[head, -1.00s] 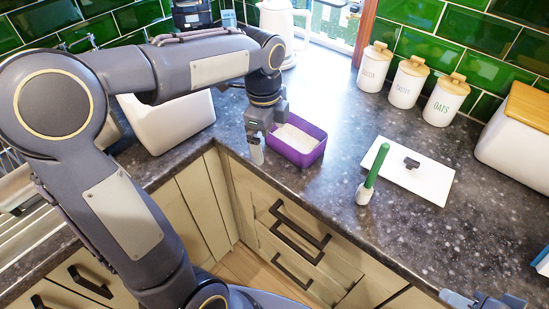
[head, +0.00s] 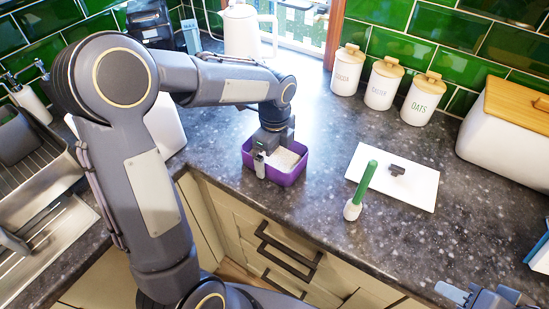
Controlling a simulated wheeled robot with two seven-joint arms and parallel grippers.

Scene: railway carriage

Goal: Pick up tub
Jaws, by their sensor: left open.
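The purple tub (head: 288,178) stands on the dark worktop near its front edge, with something white inside. My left gripper (head: 262,168) points down at the tub's left front side. One finger shows outside the front wall; the other is hidden or over the inside. The jaws are open, and I cannot tell whether they touch the wall. My arm and gripper hide the tub's left back part. My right gripper (head: 482,298) is at the bottom right edge, partly cut off, far from the tub.
Canisters (head: 382,84), a bread bin (head: 505,135) and a white kettle (head: 241,30) stand behind. A sink (head: 45,245) lies left.

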